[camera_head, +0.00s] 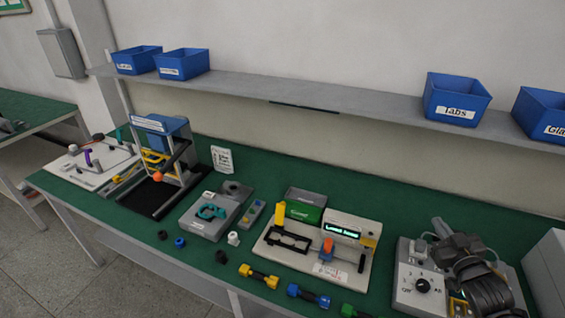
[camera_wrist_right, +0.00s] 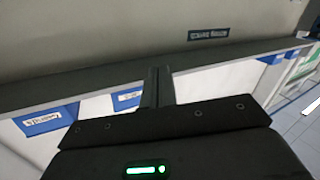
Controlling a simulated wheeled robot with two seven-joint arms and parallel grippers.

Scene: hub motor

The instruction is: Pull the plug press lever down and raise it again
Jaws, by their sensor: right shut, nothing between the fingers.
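My right gripper (camera_head: 438,226) is at the right of the head view, far from this stand, in front of a grey box with a dial. In the right wrist view its fingers (camera_wrist_right: 157,85) are together and empty. My left gripper is not in view.
A fixture with a lit display (camera_head: 350,232) and an orange-handled part stands mid-bench, between my right gripper and the stand. A grey block (camera_head: 205,215), small rings and dumbbell-shaped parts lie nearby. A shelf (camera_head: 300,92) with blue bins (camera_head: 457,99) runs above the bench.

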